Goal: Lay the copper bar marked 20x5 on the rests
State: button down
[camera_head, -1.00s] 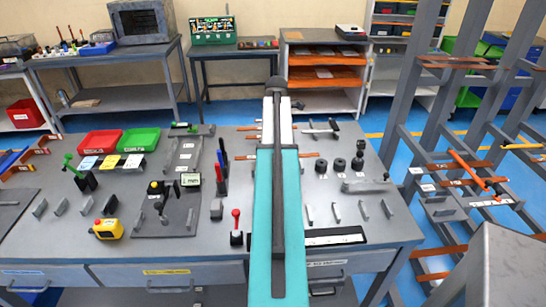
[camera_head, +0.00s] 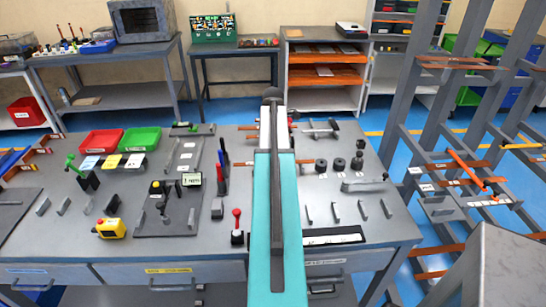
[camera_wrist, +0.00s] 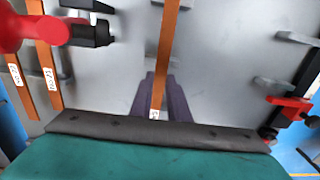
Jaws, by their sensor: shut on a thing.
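My gripper (camera_wrist: 157,90) shows in the wrist view with its dark fingers shut on a copper bar (camera_wrist: 168,40). The bar runs away from me to the top edge, and a small white label sits at its near end; I cannot read it. In the head view my teal arm hides the gripper. Copper ends show on both sides of the arm, the right one (camera_head: 306,160) among them. Small grey upright brackets (camera_head: 336,211), possibly the rests, stand in a row on the bench right of my arm. I cannot tell whether the held bar touches anything.
Two labelled copper bars (camera_wrist: 44,75) lie at the left in the wrist view, near a red knob (camera_wrist: 25,25). The bench also carries black cylinders (camera_head: 320,165), a red-topped lever (camera_head: 237,225), a yellow box (camera_head: 111,228) and red and green trays (camera_head: 139,140). A rack (camera_head: 455,160) stands right.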

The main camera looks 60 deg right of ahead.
jog(key=shift+f, duration=0.2)
jog(key=c, duration=1.7)
grip_release()
jog(key=shift+r, duration=0.15)
jog(key=shift+r+b, duration=1.1)
jog(key=shift+r, duration=5)
jog(key=shift+s+f, duration=0.1)
